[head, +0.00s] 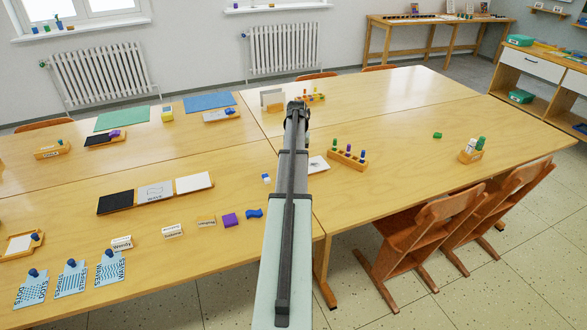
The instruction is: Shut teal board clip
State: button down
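I cannot pick out a clearly teal board clip. Several pale blue patterned boards lie at the front left of the table, such as the left one (32,291), the middle one (70,281) and the right one (109,269). Each has a small dark blue piece at its top edge; whether these are clips, open or shut, is too small to tell. My gripper (297,106) is over the middle of the tables, at the far end of my arm and well away from these boards. Its fingers are too small to read.
A wooden marker rack (347,159) stands right of my arm. Left of it are a three-panel tray (156,193), a purple block (230,220) and several small label blocks. A green mat (122,118) and blue mat (208,101) lie farther back. The right tabletop is mostly clear; chairs (422,245) stand in front.

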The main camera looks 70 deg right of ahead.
jog(key=shift+f, duration=0.9)
dwell(1.1)
jog(key=shift+r, duration=3.55)
